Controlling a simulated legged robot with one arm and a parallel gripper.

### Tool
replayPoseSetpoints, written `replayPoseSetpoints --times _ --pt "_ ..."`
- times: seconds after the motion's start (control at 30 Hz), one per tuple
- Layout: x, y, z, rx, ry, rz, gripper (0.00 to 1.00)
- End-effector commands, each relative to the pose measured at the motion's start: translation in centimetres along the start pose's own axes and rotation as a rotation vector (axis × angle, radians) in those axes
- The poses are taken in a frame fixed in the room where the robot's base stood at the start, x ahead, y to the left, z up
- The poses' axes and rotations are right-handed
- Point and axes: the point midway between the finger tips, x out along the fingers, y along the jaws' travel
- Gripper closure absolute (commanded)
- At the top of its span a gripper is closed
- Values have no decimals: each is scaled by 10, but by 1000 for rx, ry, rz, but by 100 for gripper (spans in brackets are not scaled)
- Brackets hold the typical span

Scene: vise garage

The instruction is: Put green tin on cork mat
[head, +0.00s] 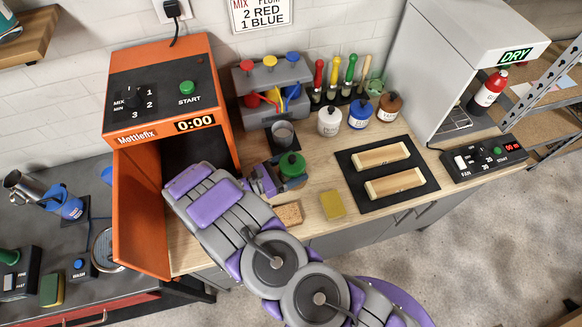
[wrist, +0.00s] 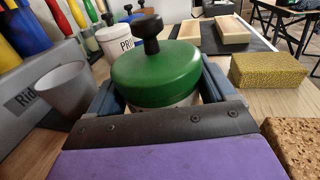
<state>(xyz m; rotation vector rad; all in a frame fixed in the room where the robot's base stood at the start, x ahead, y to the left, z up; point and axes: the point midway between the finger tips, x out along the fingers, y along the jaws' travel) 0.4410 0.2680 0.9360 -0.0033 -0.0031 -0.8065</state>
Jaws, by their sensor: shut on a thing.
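The green tin (head: 292,165) has a green lid with a black knob and a pale body with a label. It stands upright between the fingers of my gripper (head: 273,178). In the wrist view the tin (wrist: 155,72) fills the middle, with a blue-grey finger of my gripper (wrist: 155,90) on each side. I cannot tell whether its base touches the counter. A brown speckled cork piece (head: 289,213), apparently the cork mat, lies on the counter at the front, below the tin in the head view. It also shows in the wrist view (wrist: 297,145) at right, apart from the tin.
A yellow block (head: 332,204) lies right of the cork. A grey cup (head: 283,134) stands close behind the tin. White, blue and brown jars (head: 358,115) stand behind to the right. A black mat (head: 352,180) holds two wooden moulds. The orange machine (head: 160,90) has its door open at left.

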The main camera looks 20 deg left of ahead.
Motion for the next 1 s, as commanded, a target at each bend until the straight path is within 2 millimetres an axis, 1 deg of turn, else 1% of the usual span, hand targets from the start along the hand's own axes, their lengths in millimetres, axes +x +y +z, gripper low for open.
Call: replayPoseSetpoints --times 0.17,0.2,0.33,0.37,0.67,0.77,1.0 --pt "1 0 -1 0 -1 -2 67" --pt "1 -1 -2 0 0 -2 14" --pt "1 0 -1 0 0 -2 1" --pt "1 0 -2 0 0 -2 0" --pt "-1 0 1 1 1 0 0" --pt "-13 1 1 2 -2 2 0" --pt "-53 1 0 -1 0 2 0"
